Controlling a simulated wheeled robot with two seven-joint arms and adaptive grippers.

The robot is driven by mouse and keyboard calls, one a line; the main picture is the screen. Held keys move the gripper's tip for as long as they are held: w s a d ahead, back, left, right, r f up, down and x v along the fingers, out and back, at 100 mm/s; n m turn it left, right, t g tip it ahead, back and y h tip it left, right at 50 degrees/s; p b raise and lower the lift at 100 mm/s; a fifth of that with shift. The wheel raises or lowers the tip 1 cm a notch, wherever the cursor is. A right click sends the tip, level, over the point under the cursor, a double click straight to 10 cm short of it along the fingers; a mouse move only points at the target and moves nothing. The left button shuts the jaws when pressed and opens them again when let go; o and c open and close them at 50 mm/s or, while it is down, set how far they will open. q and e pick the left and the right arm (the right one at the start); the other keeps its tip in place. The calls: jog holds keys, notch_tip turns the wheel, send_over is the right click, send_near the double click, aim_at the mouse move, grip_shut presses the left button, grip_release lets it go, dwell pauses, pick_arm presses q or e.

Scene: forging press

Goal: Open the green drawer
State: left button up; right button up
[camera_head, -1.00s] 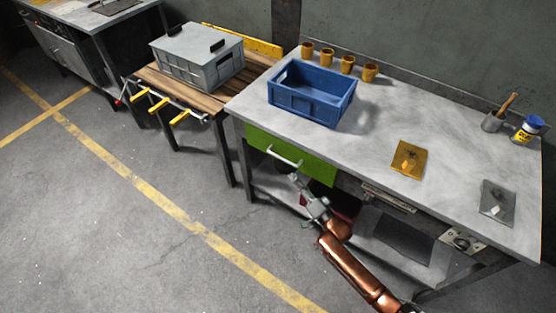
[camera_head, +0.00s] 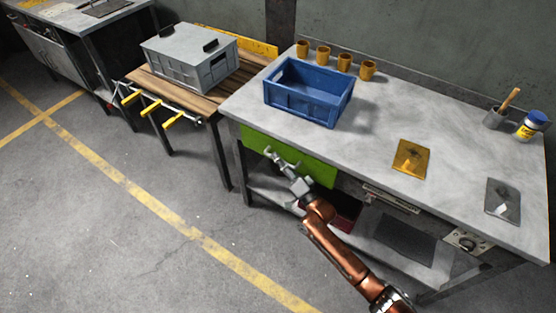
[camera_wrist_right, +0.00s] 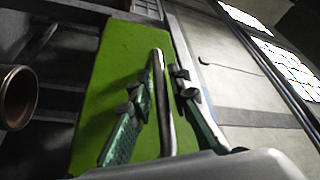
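The green drawer (camera_head: 318,168) sits under the left front of the grey worktop, and its front looks flush, pushed in. It has a metal bar handle, which shows in the right wrist view (camera_wrist_right: 159,75) against the green front (camera_wrist_right: 105,75). My right gripper (camera_head: 272,155) is at the handle and partly hides it in the head view. In the wrist view the fingers of the right gripper (camera_wrist_right: 164,84) are apart, one on each side of the bar, with a visible gap. My left gripper is not in view.
On the worktop (camera_head: 375,130) stand a blue crate (camera_head: 305,104), several orange cups (camera_head: 345,61) and a yellow plate (camera_head: 410,158). A wooden bench (camera_head: 195,96) with a grey box (camera_head: 190,60) stands to the left. The floor (camera_head: 90,220) before the drawer is clear.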

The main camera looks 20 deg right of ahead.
jog(key=shift+c, duration=0.6)
grip_shut()
